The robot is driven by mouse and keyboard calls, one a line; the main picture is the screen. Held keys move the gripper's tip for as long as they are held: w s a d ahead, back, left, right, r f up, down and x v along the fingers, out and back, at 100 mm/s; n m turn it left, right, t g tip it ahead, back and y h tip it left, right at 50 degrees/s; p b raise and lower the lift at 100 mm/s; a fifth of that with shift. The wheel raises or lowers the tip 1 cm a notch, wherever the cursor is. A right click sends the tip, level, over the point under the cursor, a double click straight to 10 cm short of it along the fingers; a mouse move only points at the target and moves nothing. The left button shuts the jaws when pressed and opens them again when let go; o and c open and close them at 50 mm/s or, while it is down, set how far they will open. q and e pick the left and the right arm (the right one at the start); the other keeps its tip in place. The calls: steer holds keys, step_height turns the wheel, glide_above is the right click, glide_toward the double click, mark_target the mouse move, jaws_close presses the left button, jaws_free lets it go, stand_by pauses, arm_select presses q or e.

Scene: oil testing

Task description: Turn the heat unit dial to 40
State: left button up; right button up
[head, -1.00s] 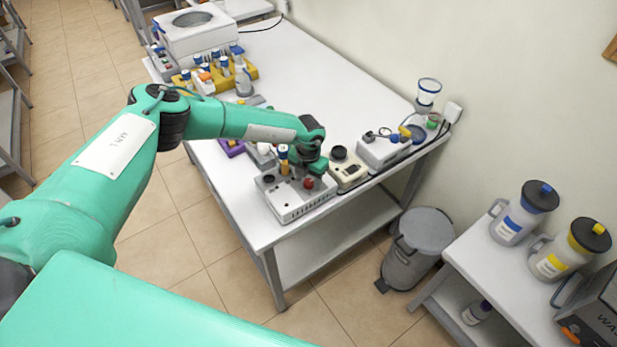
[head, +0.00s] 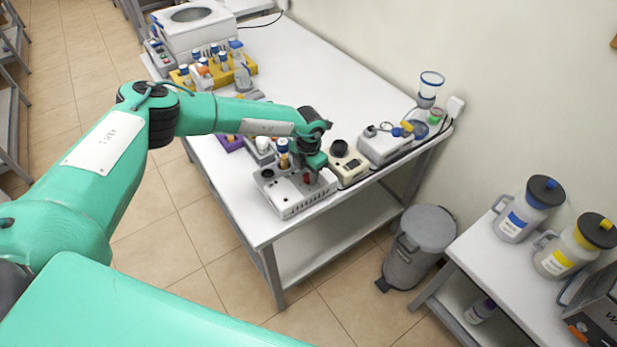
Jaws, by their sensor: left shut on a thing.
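The heat unit is a light grey box (head: 290,206) with slots in its side, at the near corner of the white table. A vial with a blue cap (head: 283,150) stands upright at its back. My left gripper (head: 308,174) points down over the right part of the unit's top. It is shut on the red dial (head: 306,179), which is mostly hidden by the fingers. The dial's marks are too small to read. My right gripper is out of view.
A beige device with a black top (head: 347,164) stands close to the right of the unit. A yellow rack (head: 250,70) with several bottles is further back on the table (head: 310,75). A grey bin (head: 420,245) stands on the floor.

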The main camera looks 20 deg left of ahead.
arm_select(q)
steer(key=m+b, duration=0.6)
steer(key=b, duration=0.1)
steer(key=shift+f, duration=0.2)
steer(key=shift+r+m+b, duration=0.25)
steer(key=shift+m+b, duration=1.25)
steer(key=shift+b, duration=0.05)
steer(key=o, duration=1)
steer(key=shift+c, duration=0.2)
steer(key=shift+r, duration=0.1)
